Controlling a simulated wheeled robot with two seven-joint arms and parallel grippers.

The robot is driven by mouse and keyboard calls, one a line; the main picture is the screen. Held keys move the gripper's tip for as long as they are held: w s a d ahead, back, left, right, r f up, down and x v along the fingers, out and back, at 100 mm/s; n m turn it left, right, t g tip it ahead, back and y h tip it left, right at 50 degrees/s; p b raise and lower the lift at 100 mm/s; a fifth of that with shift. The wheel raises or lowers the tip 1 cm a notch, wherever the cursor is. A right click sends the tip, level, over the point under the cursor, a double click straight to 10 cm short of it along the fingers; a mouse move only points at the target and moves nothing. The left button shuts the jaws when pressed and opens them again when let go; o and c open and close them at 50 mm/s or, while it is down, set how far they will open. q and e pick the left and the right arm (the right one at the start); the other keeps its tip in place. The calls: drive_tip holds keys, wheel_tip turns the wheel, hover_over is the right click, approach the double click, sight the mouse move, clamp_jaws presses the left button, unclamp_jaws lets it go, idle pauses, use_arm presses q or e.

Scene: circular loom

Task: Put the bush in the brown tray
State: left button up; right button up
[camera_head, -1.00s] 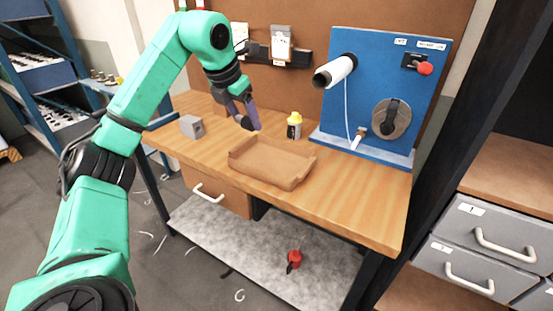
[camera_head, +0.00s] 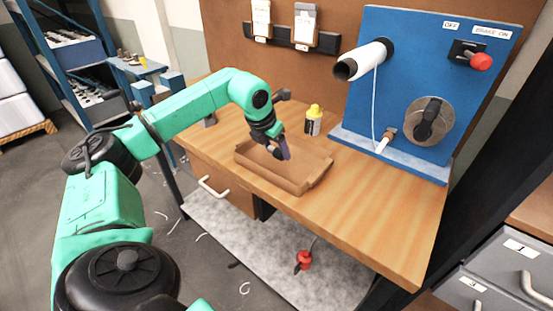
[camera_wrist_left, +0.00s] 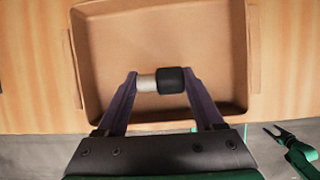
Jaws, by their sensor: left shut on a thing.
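The brown tray (camera_head: 307,185) sits on the wooden bench; its bare floor (camera_wrist_left: 115,60) fills most of the left wrist view. My left gripper (camera_head: 284,153) points down over the tray. In the left wrist view its two fingers (camera_wrist_left: 160,84) are shut on the bush (camera_wrist_left: 172,80), a small cylinder with a pale narrow part and a wider black part, lying crosswise between the fingertips. The bush is not clear in the head view, where the fingers hide it. I cannot tell how high it is above the tray floor.
A yellow-capped bottle (camera_head: 313,120) stands just behind the tray. A blue panel (camera_head: 410,75) with a white roll (camera_head: 365,59), a red knob and a round crank stands at the back right. The bench right of the tray (camera_head: 385,215) is clear.

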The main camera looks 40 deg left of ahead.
sight(274, 153)
use_arm(q)
drive_tip(key=f, duration=0.3)
drive_tip(key=shift+s, duration=0.2)
drive_tip(key=shift+w+f, duration=0.1)
drive_tip(key=shift+f, duration=0.2)
drive_tip(key=o, duration=1)
drive_tip(key=shift+f, duration=0.1)
drive_tip(key=o, duration=0.4)
drive_tip(key=shift+r, duration=0.6)
drive_tip(key=b+v, duration=0.1)
drive_tip(key=v, duration=1)
drive_tip(key=shift+s, duration=0.25)
